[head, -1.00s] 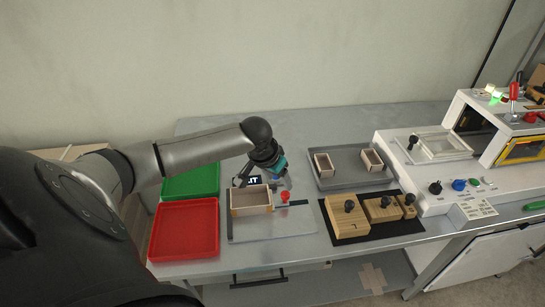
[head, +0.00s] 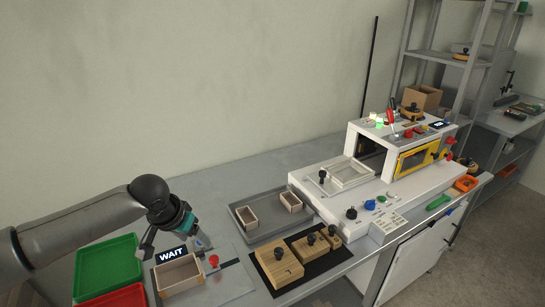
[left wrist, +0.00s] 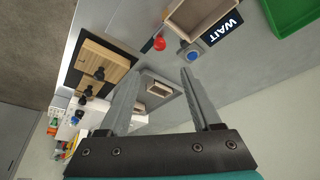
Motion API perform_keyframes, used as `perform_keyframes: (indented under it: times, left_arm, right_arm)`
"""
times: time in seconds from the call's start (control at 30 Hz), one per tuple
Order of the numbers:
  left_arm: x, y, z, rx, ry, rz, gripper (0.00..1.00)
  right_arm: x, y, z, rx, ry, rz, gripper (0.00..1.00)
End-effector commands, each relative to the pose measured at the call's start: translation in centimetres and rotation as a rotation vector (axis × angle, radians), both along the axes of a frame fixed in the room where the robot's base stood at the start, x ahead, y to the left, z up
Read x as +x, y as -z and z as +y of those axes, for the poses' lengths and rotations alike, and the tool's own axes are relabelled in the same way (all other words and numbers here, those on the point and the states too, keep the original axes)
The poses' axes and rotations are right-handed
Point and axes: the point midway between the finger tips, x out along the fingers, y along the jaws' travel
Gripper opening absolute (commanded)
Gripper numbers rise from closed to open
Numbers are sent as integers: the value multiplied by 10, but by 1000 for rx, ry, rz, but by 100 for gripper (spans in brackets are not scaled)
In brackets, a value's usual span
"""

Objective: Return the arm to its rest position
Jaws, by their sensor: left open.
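My left arm (head: 85,218) comes in from the left in the head view. My left gripper (head: 178,238) is above the back of the bench fixture, near the WAIT sign (head: 171,254) and the open wooden box (head: 179,275). In the left wrist view the two fingers of my left gripper (left wrist: 162,75) stand apart with nothing between them. That view also shows part of the wooden box (left wrist: 200,14), the WAIT sign (left wrist: 224,28), a red knob (left wrist: 159,43) and a blue button (left wrist: 192,53). My right gripper is not in view.
Green tray (head: 108,262) and red tray (head: 118,297) lie left of the box. A grey tray (head: 262,233) holds two small boxes. Wooden blocks (head: 279,263) with black knobs sit on a dark mat. A white machine (head: 345,205) stands right; shelves (head: 450,59) stand behind.

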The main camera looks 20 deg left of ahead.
Motion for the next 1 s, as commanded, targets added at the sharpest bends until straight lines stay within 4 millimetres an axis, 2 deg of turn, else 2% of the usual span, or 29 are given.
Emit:
perform_keyframes:
  times: [0.17, 0.27, 0.43, 0.6, 0.7, 0.83, 1.0]
  left_arm:
    - [-4, 7, -10, -2, 25, 7, 65]
    - [-16, 25, -38, -9, 93, 21, 65]
    - [-54, 59, -107, -20, 248, 35, 65]
    - [-97, 73, -161, -26, 335, 26, 65]
    - [-121, 73, -182, -25, 350, 21, 65]
    - [-147, 70, -194, -13, 336, 24, 65]
    - [-173, 65, -197, 7, 296, 44, 65]
  right_arm:
    - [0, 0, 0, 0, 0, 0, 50]
    - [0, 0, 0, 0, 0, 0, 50]
    - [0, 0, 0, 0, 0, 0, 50]
    - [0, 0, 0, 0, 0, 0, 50]
    - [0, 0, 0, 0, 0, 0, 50]
    - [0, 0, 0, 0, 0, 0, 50]
    - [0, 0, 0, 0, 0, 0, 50]
